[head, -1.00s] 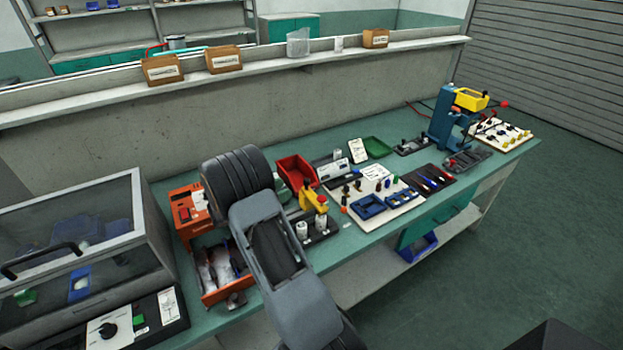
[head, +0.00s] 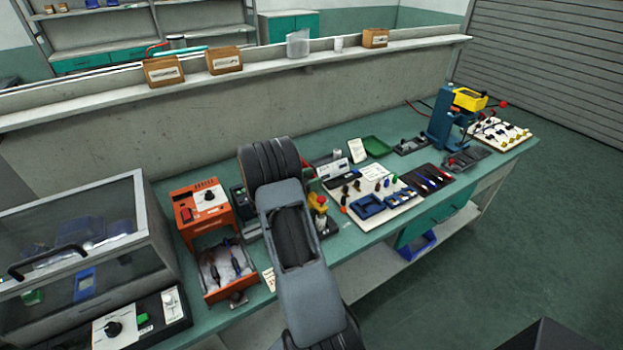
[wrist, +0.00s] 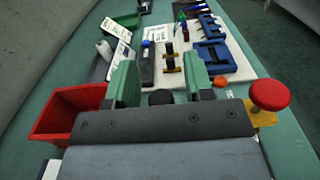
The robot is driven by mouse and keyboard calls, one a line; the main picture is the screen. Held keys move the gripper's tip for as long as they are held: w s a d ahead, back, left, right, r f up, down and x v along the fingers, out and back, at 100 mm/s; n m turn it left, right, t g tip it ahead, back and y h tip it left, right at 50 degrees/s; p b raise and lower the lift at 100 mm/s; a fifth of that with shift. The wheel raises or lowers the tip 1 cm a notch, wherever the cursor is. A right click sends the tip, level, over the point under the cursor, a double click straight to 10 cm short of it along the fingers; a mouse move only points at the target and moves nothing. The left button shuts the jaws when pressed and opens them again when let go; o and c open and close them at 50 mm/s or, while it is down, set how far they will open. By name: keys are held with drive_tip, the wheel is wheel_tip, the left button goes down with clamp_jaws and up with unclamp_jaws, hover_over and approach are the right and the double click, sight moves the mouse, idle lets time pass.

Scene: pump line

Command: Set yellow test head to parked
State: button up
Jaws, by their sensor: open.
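A yellow part with a red knob (head: 318,202) stands beyond my arm on the near bench, partly hidden by it. In the wrist view the yellow part (wrist: 262,116) shows at right, under its round red knob, apart from my fingers. A second yellow head (head: 469,98) sits on a blue upright press at the far right end, with a red-tipped lever. I cannot tell from the labels which is the test head. My gripper (wrist: 160,84) has two green fingers spread apart; a black round knob (wrist: 161,97) shows between them. The head view hides my gripper behind my arm.
A red bin (wrist: 68,112) lies left of my fingers. A white board (head: 385,208) with blue frames and small tools lies to the right. An orange unit (head: 201,210) with an open drawer and a clear-lidded case (head: 80,225) stand left. The bench's front edge is near.

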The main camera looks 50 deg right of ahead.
clamp_jaws()
idle(0.3)
